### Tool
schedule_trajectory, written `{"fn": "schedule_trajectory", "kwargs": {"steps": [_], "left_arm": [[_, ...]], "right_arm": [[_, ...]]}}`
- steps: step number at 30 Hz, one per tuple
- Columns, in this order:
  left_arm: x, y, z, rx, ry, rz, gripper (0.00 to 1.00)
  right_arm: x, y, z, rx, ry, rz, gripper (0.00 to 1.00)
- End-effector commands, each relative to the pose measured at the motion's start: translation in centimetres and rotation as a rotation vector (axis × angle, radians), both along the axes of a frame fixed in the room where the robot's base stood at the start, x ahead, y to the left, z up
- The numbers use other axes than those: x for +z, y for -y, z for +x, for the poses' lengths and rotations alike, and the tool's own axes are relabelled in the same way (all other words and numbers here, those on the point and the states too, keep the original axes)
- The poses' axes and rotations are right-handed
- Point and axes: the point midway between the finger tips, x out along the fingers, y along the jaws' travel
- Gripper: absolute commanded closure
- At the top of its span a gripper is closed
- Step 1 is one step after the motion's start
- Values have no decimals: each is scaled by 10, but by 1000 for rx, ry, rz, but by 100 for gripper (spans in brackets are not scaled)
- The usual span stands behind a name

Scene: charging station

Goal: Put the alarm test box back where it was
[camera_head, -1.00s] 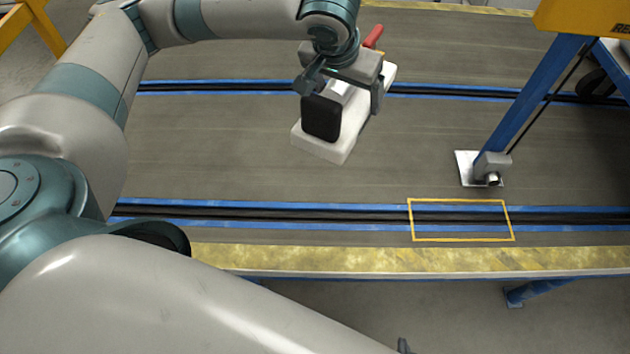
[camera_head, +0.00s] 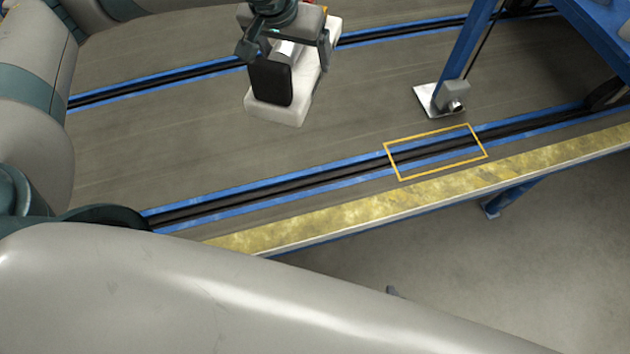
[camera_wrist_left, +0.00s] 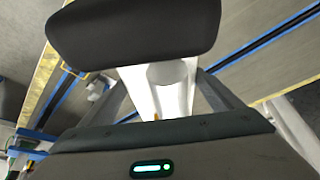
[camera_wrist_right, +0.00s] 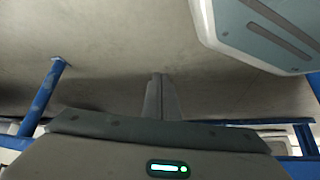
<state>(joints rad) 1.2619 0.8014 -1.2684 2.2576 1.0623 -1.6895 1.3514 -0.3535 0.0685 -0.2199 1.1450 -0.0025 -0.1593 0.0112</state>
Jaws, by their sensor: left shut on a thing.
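The alarm test box (camera_head: 275,112) is a white block with a black front part, in the upper middle of the head view. My left gripper (camera_head: 286,50) is shut on it from above, one finger on each side. The box seems held above the grey deck. In the left wrist view its black part (camera_wrist_left: 135,27) and white body (camera_wrist_left: 172,88) fill the space between the fingers. A yellow rectangular outline (camera_head: 426,134) lies across the front blue-edged rail, to the right of and nearer than the box. My right gripper (camera_wrist_right: 158,95) is shut and empty in the right wrist view.
A blue post with a metal foot (camera_head: 440,98) stands just beyond the outline. A worn yellow edge strip (camera_head: 400,198) borders the deck, with open floor below. The deck (camera_head: 180,140) left of the box is clear.

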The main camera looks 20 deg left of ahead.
Motion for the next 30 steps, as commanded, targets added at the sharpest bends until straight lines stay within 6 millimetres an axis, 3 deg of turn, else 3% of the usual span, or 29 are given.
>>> {"fn": "schedule_trajectory", "kwargs": {"steps": [8,14,22,30], "left_arm": [[-10,12,7,-63,-7,-3,50],[-40,40,22,-226,-19,-10,50],[-109,88,43,-533,-16,-22,50],[-195,121,42,-801,-6,-18,50]], "right_arm": [[2,-2,2,0,7,3,100],[3,-5,2,0,15,8,100],[5,-8,-1,3,27,14,100],[8,-12,0,5,45,22,100]]}}
